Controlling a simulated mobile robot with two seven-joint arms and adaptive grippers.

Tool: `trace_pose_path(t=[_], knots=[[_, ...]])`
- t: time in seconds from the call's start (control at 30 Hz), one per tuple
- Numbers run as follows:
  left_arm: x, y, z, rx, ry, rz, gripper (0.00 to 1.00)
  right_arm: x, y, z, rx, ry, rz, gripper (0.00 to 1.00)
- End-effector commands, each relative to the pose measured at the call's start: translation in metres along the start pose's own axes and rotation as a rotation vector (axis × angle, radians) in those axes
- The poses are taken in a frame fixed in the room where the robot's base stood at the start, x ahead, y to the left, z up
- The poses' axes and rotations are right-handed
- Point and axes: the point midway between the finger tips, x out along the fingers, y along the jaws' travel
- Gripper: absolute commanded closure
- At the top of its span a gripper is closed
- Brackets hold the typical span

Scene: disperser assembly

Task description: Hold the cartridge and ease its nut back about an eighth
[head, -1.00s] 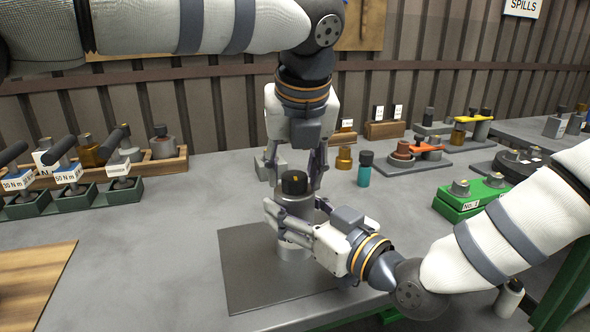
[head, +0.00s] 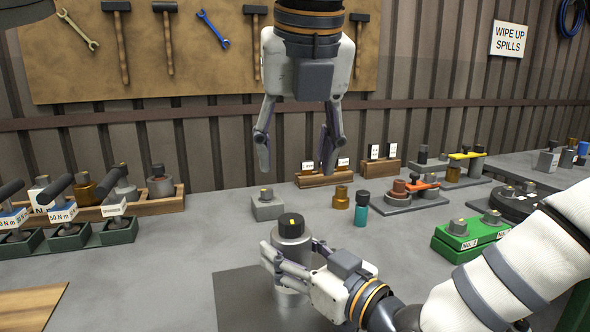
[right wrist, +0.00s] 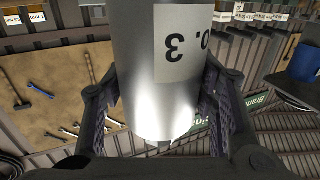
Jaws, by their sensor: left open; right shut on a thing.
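The cartridge (head: 291,246) is a grey metal cylinder standing upright at the dark mat. Its black nut (head: 291,226) with a yellow mark is on top. My right gripper (head: 287,262) is shut around the cartridge body from the right. In the right wrist view the cartridge (right wrist: 158,75) fills the space between the fingers and bears a white label reading "0.3", upside down. My left gripper (head: 297,158) is open and empty, fingers pointing down, well above and behind the nut and apart from it.
A dark mat (head: 240,300) lies under the cartridge. Behind stand a grey block (head: 268,206), a brass fitting (head: 341,198) and a teal bottle (head: 361,211). Torque wrenches in green holders (head: 118,231) are at left, green blocks (head: 462,240) at right.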

Motion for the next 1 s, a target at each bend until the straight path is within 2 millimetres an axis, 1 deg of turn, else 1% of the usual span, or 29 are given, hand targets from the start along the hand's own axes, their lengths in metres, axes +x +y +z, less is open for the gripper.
trace_pose_path(t=[0.27, 0.3, 0.37, 0.4, 0.67, 0.73, 0.77, 0.87, 1.0], knots=[[0.0, 0.0, 0.0, 0.0, 0.0, 0.0, 0.47, 0.0, 0.0, 0.001, 0.0, -0.001, 0.0, 0.94], [0.0, 0.0, 0.0, 0.0, 0.0, 0.0, 0.47, 0.0, 0.0, 0.001, 0.0, -0.001, 0.0, 0.4], [0.001, 0.0, 0.0, 0.0, 0.0, 0.0, 0.47, 0.0, 0.0, 0.001, 0.0, -0.001, 0.0, 0.27], [0.001, 0.0, 0.0, 0.0, 0.0, 0.0, 0.47, 0.0, 0.0, 0.001, 0.0, -0.001, 0.0, 0.24], [0.001, 0.0, 0.0, 0.0, 0.0, -0.001, 0.47, 0.0, 0.0, 0.0, 0.0, 0.0, 0.0, 0.24], [0.001, 0.0, 0.0, 0.0, 0.0, -0.001, 0.47, -0.004, 0.0, 0.0, 0.001, -0.001, 0.0, 0.24], [0.001, 0.0, 0.0, 0.0, 0.0, -0.001, 0.47, -0.008, 0.001, 0.001, 0.001, -0.002, 0.001, 0.24], [0.001, 0.0, 0.0, 0.0, 0.0, -0.001, 0.47, -0.03, 0.001, 0.0, 0.002, -0.002, 0.002, 0.24], [0.0, 0.0, 0.0, 0.0, 0.0, -0.001, 0.47, -0.07, 0.001, 0.0, 0.003, -0.003, 0.002, 0.24]])
